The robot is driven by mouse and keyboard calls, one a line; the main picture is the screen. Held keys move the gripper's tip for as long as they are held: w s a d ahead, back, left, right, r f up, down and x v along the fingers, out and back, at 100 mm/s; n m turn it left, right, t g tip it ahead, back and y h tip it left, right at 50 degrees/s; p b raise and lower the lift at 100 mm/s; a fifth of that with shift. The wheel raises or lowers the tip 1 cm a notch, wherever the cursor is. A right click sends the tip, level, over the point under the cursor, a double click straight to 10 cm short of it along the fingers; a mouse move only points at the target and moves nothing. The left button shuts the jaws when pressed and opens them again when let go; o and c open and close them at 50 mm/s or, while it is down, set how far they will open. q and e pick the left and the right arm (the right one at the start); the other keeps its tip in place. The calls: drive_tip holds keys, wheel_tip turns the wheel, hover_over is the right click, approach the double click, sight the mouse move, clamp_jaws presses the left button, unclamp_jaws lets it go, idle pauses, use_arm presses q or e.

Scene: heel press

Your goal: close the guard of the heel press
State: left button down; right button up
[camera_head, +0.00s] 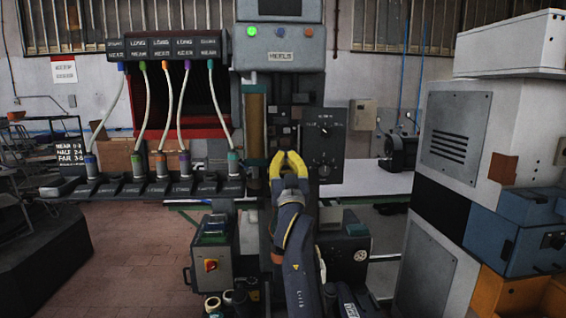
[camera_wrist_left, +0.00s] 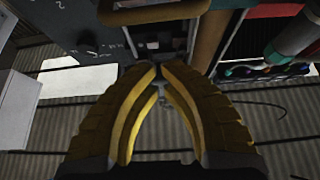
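The heel press (camera_head: 279,45) stands at the centre back, with a screen and lit buttons on top. A tall amber-brown panel (camera_head: 255,122) at the left of its opening looks like the guard, but I cannot be sure how far it stands open. My left gripper (camera_head: 287,156) is in front of the press's lower opening, right of the panel's lower end. In the left wrist view its yellow fingertips (camera_wrist_left: 160,70) come together with nothing visible between them. A tan bar (camera_wrist_left: 212,32) lies beyond them; contact is not visible. My right gripper is not in view.
A dark dial box (camera_head: 323,146) is close right of my left gripper. A row of hoses and coloured fittings (camera_head: 165,165) runs left of the press.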

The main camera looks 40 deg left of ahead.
use_arm(q)
drive_tip(key=c, duration=2.1)
unclamp_jaws()
drive_tip(key=v, duration=0.7)
drive_tip(key=shift+s+d+f, duration=0.2)
drive_tip(key=shift+s+d, duration=0.05)
drive_tip(key=shift+s+d+r, duration=0.1)
clamp_jaws()
drive_tip(key=w+a+r+n+g+h, duration=0.1)
drive_tip(key=a+r+g+h, duration=0.1)
drive_tip(key=r, duration=1)
drive_tip(key=w+a+r+n+g+h, duration=0.1)
drive_tip(key=w+a+r+n, duration=0.1)
drive_tip(key=r, duration=1)
wheel_tip(320, 180, down, 12)
drive_tip(key=s+d+m+g+h, duration=0.2)
drive_tip(key=m+g+h, duration=0.1)
drive_tip(key=g+h, duration=0.3)
drive_tip(key=shift+w+a+f, duration=1.05)
drive_tip(key=shift+f, duration=0.6)
drive_tip(key=shift+w+a+f, duration=1)
drive_tip(key=shift+w+f, duration=0.1)
drive_tip(key=shift+f, duration=0.55)
drive_tip(key=shift+w+a+f, duration=1.05)
drive_tip(key=shift+f, duration=0.65)
